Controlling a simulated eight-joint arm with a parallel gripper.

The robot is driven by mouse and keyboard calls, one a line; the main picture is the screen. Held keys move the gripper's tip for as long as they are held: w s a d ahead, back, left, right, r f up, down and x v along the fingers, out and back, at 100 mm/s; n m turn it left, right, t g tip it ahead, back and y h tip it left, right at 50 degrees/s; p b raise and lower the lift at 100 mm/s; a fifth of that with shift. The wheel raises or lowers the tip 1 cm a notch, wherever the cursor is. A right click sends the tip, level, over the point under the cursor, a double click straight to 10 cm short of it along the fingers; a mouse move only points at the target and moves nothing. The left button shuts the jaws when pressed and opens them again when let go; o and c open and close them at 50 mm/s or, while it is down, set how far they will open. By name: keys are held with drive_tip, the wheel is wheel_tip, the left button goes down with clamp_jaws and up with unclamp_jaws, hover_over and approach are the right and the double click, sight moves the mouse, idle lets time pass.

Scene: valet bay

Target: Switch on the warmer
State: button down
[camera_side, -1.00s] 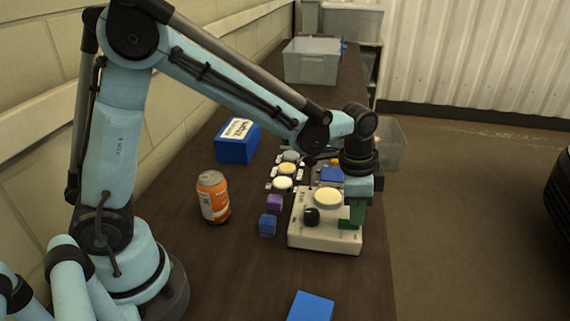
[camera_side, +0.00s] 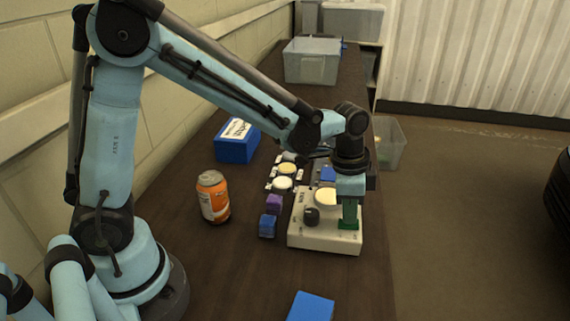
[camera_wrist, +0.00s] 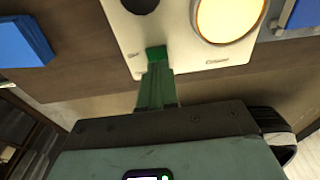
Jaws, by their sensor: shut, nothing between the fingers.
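The warmer (camera_side: 302,236) is a white box on the dark bench, with a round plate (camera_side: 326,198) and a black knob (camera_side: 311,216). In the wrist view its plate (camera_wrist: 228,14) glows pale with an amber rim.
An orange can (camera_side: 213,198), a blue cube (camera_side: 267,226) and a purple cube (camera_side: 274,203) stand left of the warmer. A labelled blue box (camera_side: 237,142) and a grey bin (camera_side: 311,62) are farther back. A blue block (camera_side: 311,307) lies in front.

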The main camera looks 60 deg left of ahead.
drive_tip(key=shift+r, duration=0.1)
wheel_tip(320, 180, up, 14)
drive_tip(key=s+a, duration=0.1)
idle(0.8)
drive_tip(key=shift+s+a, duration=0.1)
drive_tip(key=shift+w+d, duration=0.45)
drive_tip(key=shift+d, duration=0.1)
drive_tip(key=shift+f, duration=0.2)
approach(339, 222)
drive_tip(key=w+d+f, duration=0.1)
drive_tip(key=f, duration=0.1)
drive_tip(key=w+d+f, duration=0.1)
drive_tip(key=f, duration=0.1)
drive_tip(key=w+d+f, duration=0.1)
drive_tip(key=f, duration=0.1)
drive_tip(key=shift+d+f, duration=0.1)
drive_tip(key=shift+f, duration=0.1)
